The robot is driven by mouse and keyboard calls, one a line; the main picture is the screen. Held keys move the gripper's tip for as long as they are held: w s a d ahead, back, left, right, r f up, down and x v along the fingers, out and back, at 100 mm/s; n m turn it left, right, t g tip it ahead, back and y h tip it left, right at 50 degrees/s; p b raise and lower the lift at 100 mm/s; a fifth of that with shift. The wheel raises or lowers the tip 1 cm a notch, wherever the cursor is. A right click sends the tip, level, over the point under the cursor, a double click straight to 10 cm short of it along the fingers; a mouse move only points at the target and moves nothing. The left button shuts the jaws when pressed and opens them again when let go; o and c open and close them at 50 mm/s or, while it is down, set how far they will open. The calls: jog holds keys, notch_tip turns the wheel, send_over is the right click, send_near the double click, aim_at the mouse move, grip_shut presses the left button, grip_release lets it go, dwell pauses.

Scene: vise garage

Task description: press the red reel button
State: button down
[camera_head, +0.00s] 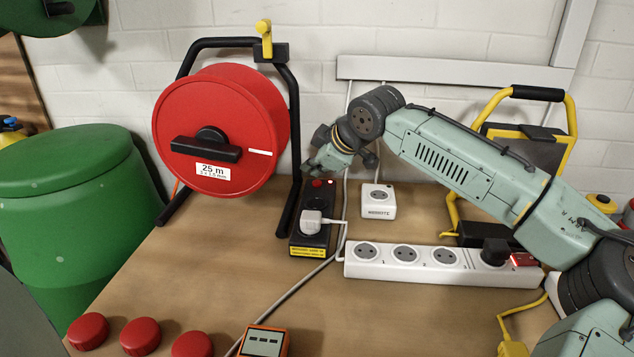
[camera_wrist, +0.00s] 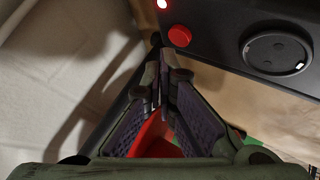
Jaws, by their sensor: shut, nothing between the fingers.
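The red reel button (camera_wrist: 179,36) is a round red cap on the black socket box (camera_head: 308,236). In the head view it shows as a small red spot (camera_head: 317,183) at the box's far end, just below my gripper (camera_head: 318,165). In the wrist view my gripper (camera_wrist: 161,72) is shut and empty. Its tips lie below and slightly left of the button in the picture; I cannot tell whether they touch the box. The red cable reel (camera_head: 215,115) stands left of the box on a black frame.
A white plug (camera_head: 311,222) sits in the black box, its cable trailing forward. A white socket cube (camera_head: 378,202) and a white power strip (camera_head: 405,262) lie to the right. An orange meter (camera_head: 264,341) and red caps (camera_head: 140,336) are in front. The middle-left bench (camera_head: 210,270) is clear.

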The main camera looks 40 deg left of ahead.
aim_at(315, 183)
jog(key=shift+f, duration=0.45)
jog(key=shift+f, duration=0.45)
dwell(0.8)
jog(key=shift+r, duration=0.1)
jog(key=shift+r+p, duration=0.75)
jog(key=shift+p, duration=0.05)
notch_tip(315, 183, up, 5)
jog(key=p, duration=0.4)
jog(key=shift+r+p, duration=0.1)
jog(key=shift+p, duration=0.3)
dwell(0.5)
